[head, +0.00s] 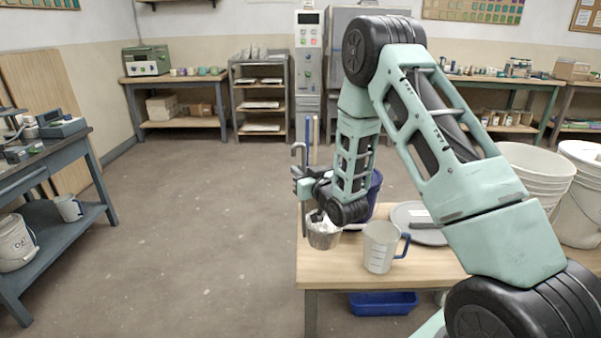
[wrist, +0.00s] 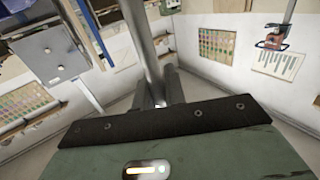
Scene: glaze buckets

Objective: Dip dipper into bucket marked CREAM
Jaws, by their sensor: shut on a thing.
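My gripper (head: 304,184) is shut on the upright handle of a metal dipper (head: 323,234) near the table's left edge. The handle's hooked top shows above the jaws, and the cup hangs below them. In the wrist view the grey handle (wrist: 150,62) runs up between the fingers of my gripper (wrist: 160,92). I can read CREAM on no bucket. White buckets (head: 533,170) stand at the right, with no readable marking. A dark blue bucket (head: 375,189) is partly hidden behind my wrist.
A blue tub (head: 383,303) is below. The floor at left is open, up to a workbench (head: 50,160).

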